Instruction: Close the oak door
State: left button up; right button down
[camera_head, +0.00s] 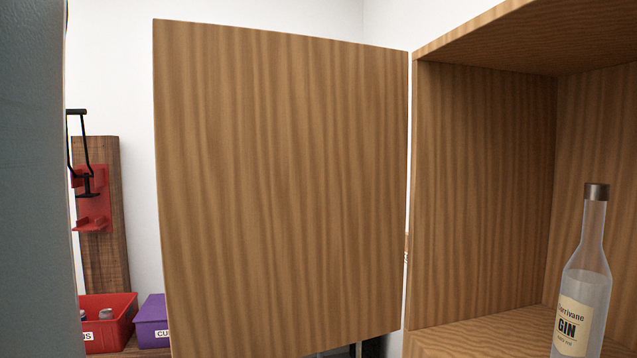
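The oak door (280,190) stands wide open, swung out to the left of the oak cabinet (484,190). Its right edge runs beside the cabinet's left wall, with a thin light gap between them. The cabinet's front is open and its inside shows. Neither of my grippers is in view. The door's far side is hidden.
A gin bottle (585,285) stands upright inside the cabinet at the lower right. Behind the door at left are a red bin (108,322), a purple bin (153,322) and a red-and-black device on a wooden board (104,265). A grey vertical surface (35,180) fills the left edge.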

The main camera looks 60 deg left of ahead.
aim_at(281, 158)
jog(key=k+j, duration=0.1)
jog(key=j, duration=0.3)
jog(key=k+j+z, duration=0.15)
jog(key=j, duration=0.25)
jog(key=k+j, duration=0.15)
jog(key=j, duration=0.25)
jog(key=k+j+z, duration=0.1)
jog(key=j, duration=0.3)
jog(key=k+j+z, duration=0.1)
jog(key=j, duration=0.3)
jog(key=k+j, duration=0.25)
jog(key=k+j+z, duration=0.15)
jog(key=j, duration=0.3)
